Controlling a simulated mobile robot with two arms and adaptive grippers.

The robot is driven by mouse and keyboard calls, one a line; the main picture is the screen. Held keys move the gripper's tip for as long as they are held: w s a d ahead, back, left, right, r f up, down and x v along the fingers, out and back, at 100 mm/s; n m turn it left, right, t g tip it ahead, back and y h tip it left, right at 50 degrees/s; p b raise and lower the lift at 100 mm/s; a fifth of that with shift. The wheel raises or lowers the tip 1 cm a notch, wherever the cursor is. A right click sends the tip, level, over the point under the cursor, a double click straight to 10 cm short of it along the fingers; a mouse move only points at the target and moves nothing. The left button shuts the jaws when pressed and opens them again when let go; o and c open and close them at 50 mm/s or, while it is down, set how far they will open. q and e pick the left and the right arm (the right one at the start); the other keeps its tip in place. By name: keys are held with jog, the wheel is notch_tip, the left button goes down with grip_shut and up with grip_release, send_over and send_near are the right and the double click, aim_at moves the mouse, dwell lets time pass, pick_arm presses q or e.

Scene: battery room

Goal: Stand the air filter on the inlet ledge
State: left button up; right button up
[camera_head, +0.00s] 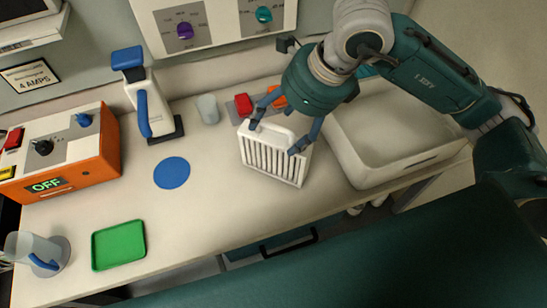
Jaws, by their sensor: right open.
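The air filter (270,163), a white slatted panel with a handle on its top edge, stands slightly turned on the pale counter, right of the middle. My right gripper (274,137) is above it from behind, with one finger near each end of the filter's top. Its fingers are spread, and I cannot tell whether they touch the filter. I cannot pick out an inlet ledge with certainty. My left gripper is not in view.
A white basin (388,140) stands close on the right. Behind the filter are a red block (243,104) and a clear cup (208,109). A blue disc (172,172), a green tray (118,245) and an orange control box (65,155) lie left. The counter's front middle is clear.

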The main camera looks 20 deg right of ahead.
aim_at(273, 140)
notch_tip(273, 140, down, 2)
jog(key=shift+w+f+b, duration=0.1)
jog(key=shift+f+b, duration=0.05)
jog(key=shift+b, duration=0.45)
jog(key=shift+a+f, duration=0.1)
jog(key=shift+f, duration=0.15)
jog(key=p+x, duration=0.1)
jog(key=x, duration=0.3)
jog(key=shift+w+a+f, duration=0.1)
jog(key=shift+w+f, duration=0.05)
jog(key=shift+f, duration=0.05)
jog(key=p+x, duration=0.2)
jog(key=x, duration=0.2)
jog(key=shift+f, duration=0.4)
jog(key=shift+w+a+f, duration=0.15)
jog(key=shift+f, duration=0.3)
jog(key=shift+r, duration=0.1)
jog(key=c, duration=1.7)
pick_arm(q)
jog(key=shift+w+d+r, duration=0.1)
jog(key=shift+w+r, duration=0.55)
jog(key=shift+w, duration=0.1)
pick_arm(e)
jog(key=shift+o, duration=0.2)
jog(key=shift+r, duration=0.1)
